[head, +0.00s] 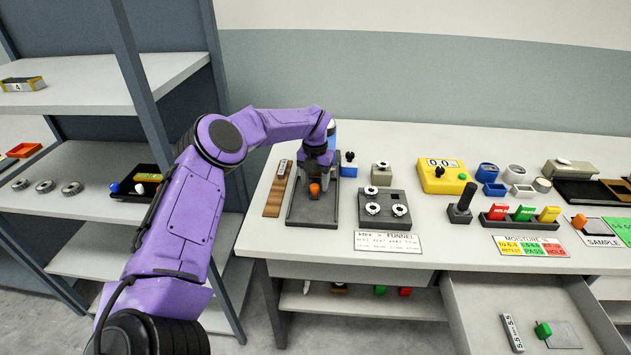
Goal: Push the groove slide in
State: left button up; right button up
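A dark grey tray-like base (297,212) lies on the white table, left of centre. An orange knob (314,189) shows inside it, and it may belong to the groove slide, though I cannot tell for sure. My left gripper (315,183) points down over this base, with its fingertips at the orange knob. I cannot tell whether the fingers touch or grip the knob. The arm and gripper hide the back of the base. A narrow brown wooden strip (272,208) with a grey piece (283,168) lies just left of the base. My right gripper is out of view.
A grey plate (384,219) with metal rings stands right of the base, behind a funnel card (388,242). A black-knobbed block (460,208), a yellow meter (444,175) and coloured tags (523,214) are farther right. A drawer (462,312) hangs open below. Shelves (105,208) stand left.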

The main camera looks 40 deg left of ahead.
pick_arm(q)
jog(key=shift+r, duration=0.35)
notch_tip(320, 180, up, 10)
jog(key=b, duration=0.2)
